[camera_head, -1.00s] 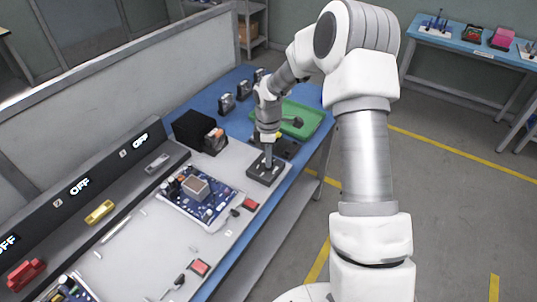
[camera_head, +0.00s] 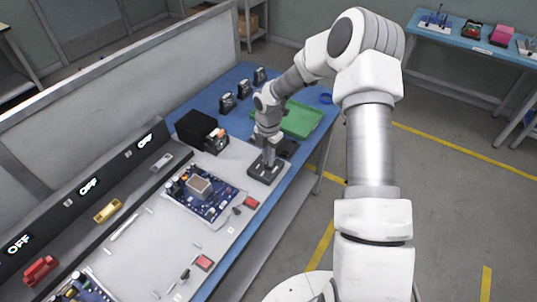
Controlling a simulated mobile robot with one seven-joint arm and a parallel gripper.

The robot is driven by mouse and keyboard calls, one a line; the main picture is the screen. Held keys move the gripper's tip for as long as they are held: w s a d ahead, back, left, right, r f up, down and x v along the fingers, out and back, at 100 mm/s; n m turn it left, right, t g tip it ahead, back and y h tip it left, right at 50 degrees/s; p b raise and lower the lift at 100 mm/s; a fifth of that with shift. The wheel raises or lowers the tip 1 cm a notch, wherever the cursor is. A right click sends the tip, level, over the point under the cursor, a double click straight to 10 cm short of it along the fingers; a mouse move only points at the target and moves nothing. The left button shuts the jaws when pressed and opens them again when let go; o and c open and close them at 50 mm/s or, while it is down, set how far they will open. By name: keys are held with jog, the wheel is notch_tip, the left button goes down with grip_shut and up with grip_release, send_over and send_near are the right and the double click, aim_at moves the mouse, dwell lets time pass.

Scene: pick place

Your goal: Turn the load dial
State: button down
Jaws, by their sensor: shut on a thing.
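A dark box-shaped device (camera_head: 262,175) sits on the grey work surface near its right edge, at the far end. My gripper (camera_head: 268,161) points down onto the top of this device and is shut on a small part there. The fingers are small in the picture and partly hide what they hold. I cannot tell for certain that this part is the load dial, nor which way it is turned.
A blue circuit board (camera_head: 207,192) with a tan block lies left of the device. A black case (camera_head: 194,128) and a green tray (camera_head: 300,118) stand behind. Red buttons (camera_head: 251,202) line the near edge. OFF displays (camera_head: 88,186) run along the left ledge.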

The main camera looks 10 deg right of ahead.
jog(key=shift+r+n+p, duration=0.1)
jog(key=shift+n+p, duration=0.2)
jog(key=shift+n, duration=0.5)
jog(key=c, duration=0.9)
grip_release()
notch_tip(320, 180, up, 17)
jog(key=shift+r+p, duration=0.15)
jog(key=shift+p, duration=0.35)
